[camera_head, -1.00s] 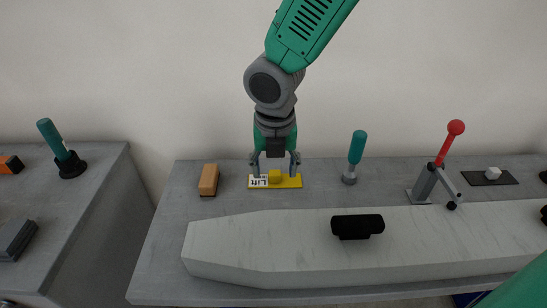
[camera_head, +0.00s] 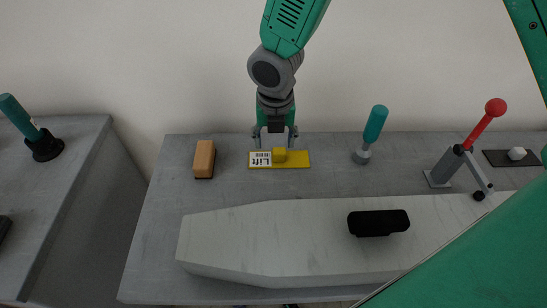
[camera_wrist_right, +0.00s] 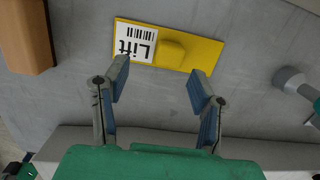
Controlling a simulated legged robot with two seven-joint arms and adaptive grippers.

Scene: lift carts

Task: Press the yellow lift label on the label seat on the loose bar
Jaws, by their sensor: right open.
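The yellow lift label (camera_head: 298,159) lies flat on the grey table near the wall. It has a white "Lift" barcode panel and a raised yellow block, and shows in the right wrist view (camera_wrist_right: 203,52). My right gripper (camera_head: 275,138) is open and empty beside the label. In the right wrist view its fingers (camera_wrist_right: 158,78) are apart, with the yellow block a little beyond the gap. A long pale bar (camera_head: 285,235) with a tapered left end lies in front, a black piece (camera_head: 378,222) on top. I cannot tell which part is the label seat. My left gripper is not in view.
An orange-brown block (camera_head: 204,158) stands left of the label. A teal-handled tool (camera_head: 374,130) and a red-knobbed lever (camera_head: 483,125) stand to the right. A white piece on a dark pad (camera_head: 507,157) lies at far right. A gap separates the left table (camera_head: 60,190).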

